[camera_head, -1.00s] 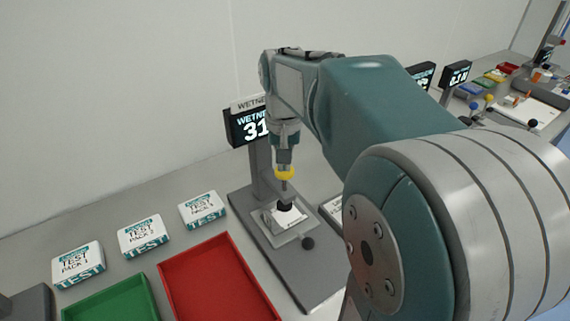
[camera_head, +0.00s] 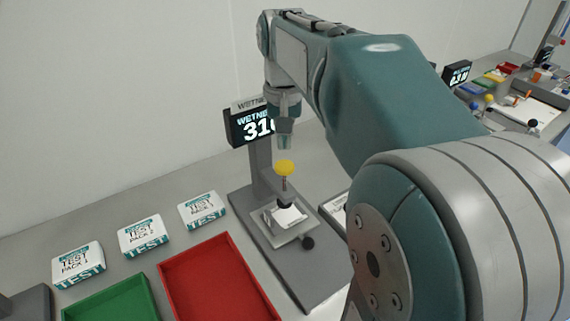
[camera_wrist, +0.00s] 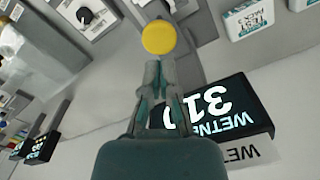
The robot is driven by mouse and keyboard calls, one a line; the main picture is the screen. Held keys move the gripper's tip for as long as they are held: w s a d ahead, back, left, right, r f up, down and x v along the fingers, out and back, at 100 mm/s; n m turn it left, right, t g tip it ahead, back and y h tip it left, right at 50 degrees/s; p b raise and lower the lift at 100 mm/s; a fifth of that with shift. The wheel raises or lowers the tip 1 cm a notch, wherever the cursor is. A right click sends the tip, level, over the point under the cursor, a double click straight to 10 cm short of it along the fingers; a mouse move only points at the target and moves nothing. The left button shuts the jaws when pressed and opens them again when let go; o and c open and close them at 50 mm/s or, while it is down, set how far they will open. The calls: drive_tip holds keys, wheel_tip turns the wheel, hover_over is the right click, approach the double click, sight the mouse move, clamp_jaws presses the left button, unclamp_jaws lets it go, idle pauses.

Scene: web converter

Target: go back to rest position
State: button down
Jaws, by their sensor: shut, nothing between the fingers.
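My gripper (camera_head: 285,143) is shut and empty. It hangs above the yellow knob (camera_head: 284,167) of the wetness tester, with a visible gap between fingertips and knob. In the wrist view my gripper (camera_wrist: 158,66) points toward the yellow knob (camera_wrist: 158,37), which lies just beyond the fingertips. Below the knob, a dark presser sits on a white sample on the tester's plate (camera_head: 312,231).
Three white-and-teal test packs (camera_head: 140,236) stand left on the grey bench. A green tray (camera_head: 150,290) and a red tray (camera_head: 236,243) lie in front. Another display (camera_head: 456,74) and several small items stand at the far right. The air above the packs is clear.

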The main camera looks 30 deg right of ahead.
idle(0.3)
drive_tip(key=s+a+f+n+t, duration=0.5)
drive_tip(key=s+a+f, duration=0.2)
drive_tip(key=s+a, duration=0.3)
drive_tip(key=s, duration=0.2)
drive_tip(key=shift+s+a+n+t, duration=0.3)
drive_tip(key=shift+a, duration=0.1)
drive_tip(key=shift+d, duration=0.1)
idle(0.5)
